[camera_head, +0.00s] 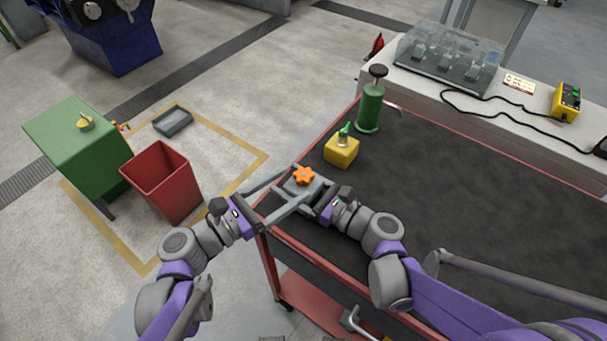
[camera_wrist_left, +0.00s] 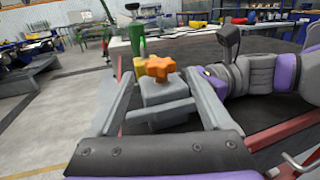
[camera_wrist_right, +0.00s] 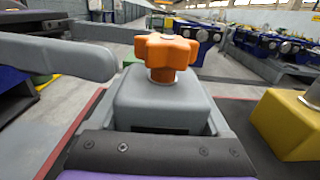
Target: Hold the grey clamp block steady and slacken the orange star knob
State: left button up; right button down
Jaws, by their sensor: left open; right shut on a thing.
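The grey clamp block (camera_head: 302,191) sits at the table's left corner. The orange star knob (camera_head: 304,176) is on top of it; both show in the left wrist view, the knob (camera_wrist_left: 158,68) above the block (camera_wrist_left: 163,92). My right gripper (camera_head: 308,195) is shut on the block from the right; the block fills its right wrist view (camera_wrist_right: 160,100). My left gripper (camera_head: 285,187) is open, its fingers spread either side of the block and knob, not closed on the knob. A left finger shows at the left of the right wrist view.
A yellow block (camera_head: 341,151) with a green-topped fitting and a green pump-like cylinder (camera_head: 370,105) stand behind on the dark table top (camera_head: 480,190). A red bin (camera_head: 163,182) and green cabinet (camera_head: 75,150) stand on the floor at left. The table's middle is clear.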

aim_at(298, 185)
pick_arm(q)
jog(key=shift+x, duration=2.4)
grip_shut()
jog(key=shift+d+r+n+t+y, duration=0.1)
jog(key=shift+d+n+t+y, duration=0.05)
jog(key=shift+n+t+y, duration=1.25)
jog(key=shift+r+n+t+y, duration=0.1)
jog(key=shift+n+t+y, duration=0.55)
jog(key=shift+y, duration=0.25)
jog(key=shift+n+y, duration=0.25)
jog(key=shift+y, duration=0.25)
jog(key=shift+a, duration=0.2)
jog(key=shift+f+t, duration=0.25)
